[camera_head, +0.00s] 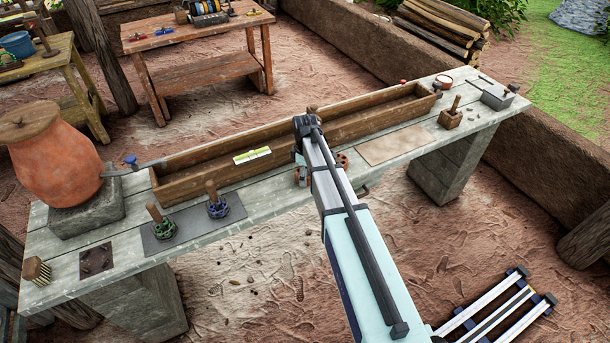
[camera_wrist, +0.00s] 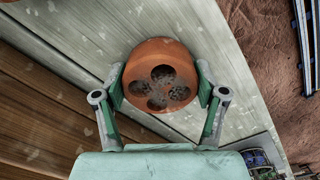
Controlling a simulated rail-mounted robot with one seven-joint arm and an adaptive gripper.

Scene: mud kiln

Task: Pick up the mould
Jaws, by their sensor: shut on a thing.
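The mould looks to be the round orange clay-coloured piece (camera_wrist: 160,58) with several dark round holes in its face, in the wrist view. My gripper (camera_wrist: 160,80) has its two green-and-grey fingers on either side of it, shut on it. The pale table planks show behind it; I cannot tell whether it touches them. In the head view my arm hides most of the gripper. A patch of orange with dark holes (camera_head: 342,161) shows just right of the arm, in front of the long trough.
A long wooden trough (camera_head: 215,168) runs along the table behind my gripper. A dark mat (camera_head: 185,231) with two wooden-handled tools lies left. A large clay pot (camera_head: 60,155) stands far left. A flat tan board (camera_head: 394,148) lies right. The front table edge is near.

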